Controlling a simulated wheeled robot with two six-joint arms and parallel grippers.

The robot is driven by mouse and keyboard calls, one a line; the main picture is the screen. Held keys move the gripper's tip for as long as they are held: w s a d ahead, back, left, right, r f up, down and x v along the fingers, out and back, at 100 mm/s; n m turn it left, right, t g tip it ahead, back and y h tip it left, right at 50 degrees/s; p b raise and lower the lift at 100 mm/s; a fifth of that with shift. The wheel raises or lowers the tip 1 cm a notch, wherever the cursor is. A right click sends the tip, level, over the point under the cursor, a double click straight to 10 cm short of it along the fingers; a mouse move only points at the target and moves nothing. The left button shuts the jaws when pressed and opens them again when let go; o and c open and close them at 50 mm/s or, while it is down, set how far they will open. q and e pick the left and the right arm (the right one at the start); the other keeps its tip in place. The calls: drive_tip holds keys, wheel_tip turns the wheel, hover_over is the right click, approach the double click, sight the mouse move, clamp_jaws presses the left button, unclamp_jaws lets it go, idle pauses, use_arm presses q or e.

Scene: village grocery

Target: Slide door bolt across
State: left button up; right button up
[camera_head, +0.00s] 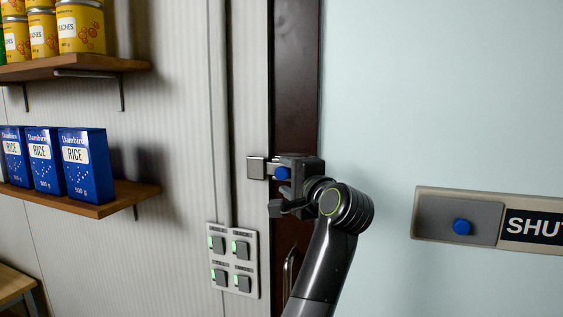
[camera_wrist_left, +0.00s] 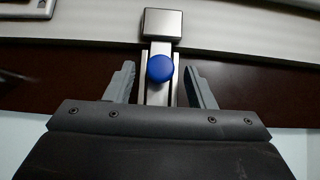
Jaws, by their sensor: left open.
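The door bolt is a metal bar on a narrow rail with a round blue knob (camera_head: 282,173). The knob also shows in the left wrist view (camera_wrist_left: 160,68). A square metal keeper (camera_head: 257,168) sits to the left of the knob, on the pale strip beside the dark brown upright; it shows at the top of the wrist view (camera_wrist_left: 162,24). The bar spans to the keeper's edge; I cannot tell how deep it goes in. My left gripper (camera_head: 279,188) is open, its fingers on either side of the rail and knob, apart from the knob. My right gripper is not in view.
A panel of green-lit switches (camera_head: 233,261) is just below left of the gripper. A dark handle (camera_head: 289,272) is below it. Shelves with blue rice boxes (camera_head: 84,166) and yellow tins (camera_head: 80,28) are on the left. A partly cropped sign (camera_head: 458,220) is on the right.

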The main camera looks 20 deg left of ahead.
sight(284, 175)
use_arm(q)
drive_tip(key=shift+p+x, duration=0.45)
drive_tip(key=shift+x, duration=1.2)
